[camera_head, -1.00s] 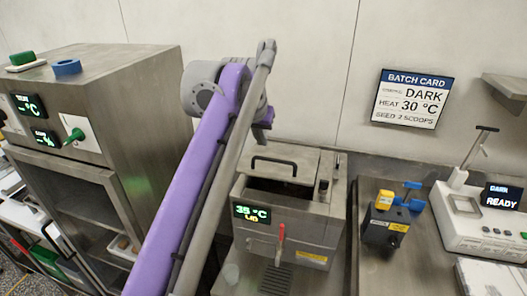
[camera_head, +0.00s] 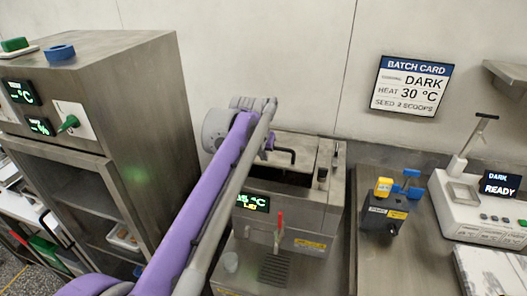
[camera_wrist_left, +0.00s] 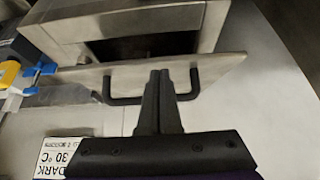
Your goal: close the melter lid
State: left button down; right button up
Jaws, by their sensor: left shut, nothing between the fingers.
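The melter (camera_head: 300,215) is a steel box in the middle of the head view, with a green display reading about 35 °C. Its lid (camera_head: 310,150) stands open, with a dark opening below its front edge. The lid's black handle (camera_head: 285,152) is partly hidden by my left arm. In the left wrist view the lid (camera_wrist_left: 225,68) shows as a steel plate with the handle (camera_wrist_left: 194,80) on it and the dark opening beyond. My left gripper (camera_wrist_left: 160,75) is shut and empty, its fingertips at the handle between its two legs; contact cannot be told. My right gripper is not in view.
A tall steel cabinet (camera_head: 140,110) stands at the left. A dark device (camera_head: 384,215) with yellow and blue parts sits on the counter right of the melter. A white machine (camera_head: 470,205) reading READY is further right. A batch card (camera_head: 411,86) hangs on the wall behind.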

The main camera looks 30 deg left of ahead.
pick_arm(q)
jog(key=shift+t, duration=0.8)
jog(key=f+b, duration=0.1)
jog(key=f, duration=0.2)
jog(key=s+f+b, duration=0.1)
jog(key=f+b, duration=0.1)
jog(key=s+f+b, duration=0.1)
jog(key=f, duration=0.2)
jog(key=shift+s+d+f, duration=0.15)
jog(key=shift+d+f, duration=0.05)
jog(key=shift+f, duration=0.15)
jog(key=shift+s+d+f+t+b, duration=0.1)
jog(key=shift+s+f+t+b, duration=0.2)
jog(key=shift+f+b, duration=0.25)
jog(key=shift+y, duration=0.3)
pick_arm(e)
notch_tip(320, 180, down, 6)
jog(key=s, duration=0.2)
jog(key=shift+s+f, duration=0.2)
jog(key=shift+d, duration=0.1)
pick_arm(q)
jog(key=shift+r, duration=0.1)
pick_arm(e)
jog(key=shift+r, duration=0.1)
